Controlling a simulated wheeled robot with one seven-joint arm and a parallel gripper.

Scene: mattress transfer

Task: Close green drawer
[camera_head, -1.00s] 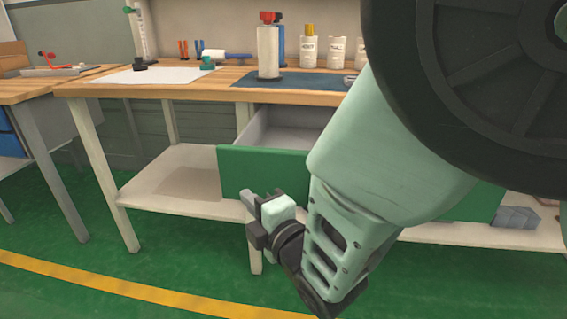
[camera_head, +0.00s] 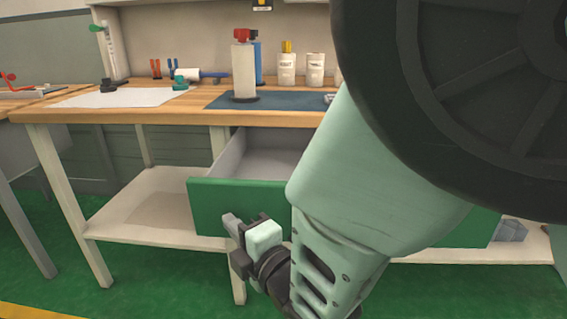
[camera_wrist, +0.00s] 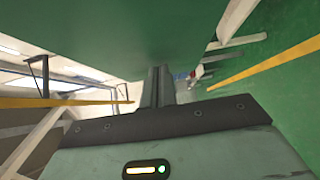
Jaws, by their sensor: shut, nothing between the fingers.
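The green drawer (camera_head: 230,205) under the workbench is pulled open, and its grey inside shows behind the green front. My arm hides much of the middle and right of the front. My gripper (camera_head: 231,222) is shut and empty, in front of the lower left part of the drawer front. In the wrist view the shut fingers (camera_wrist: 157,88) point along the green drawer front (camera_wrist: 110,40), which fills the upper part of the picture. I cannot tell whether the fingers touch it.
The workbench top (camera_head: 120,112) carries a white bottle with a red cap (camera_head: 243,70), white containers (camera_head: 287,68), a blue mat (camera_head: 285,101) and tools. A lower shelf (camera_head: 150,205) lies left of and below the drawer. Green floor in front is clear.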

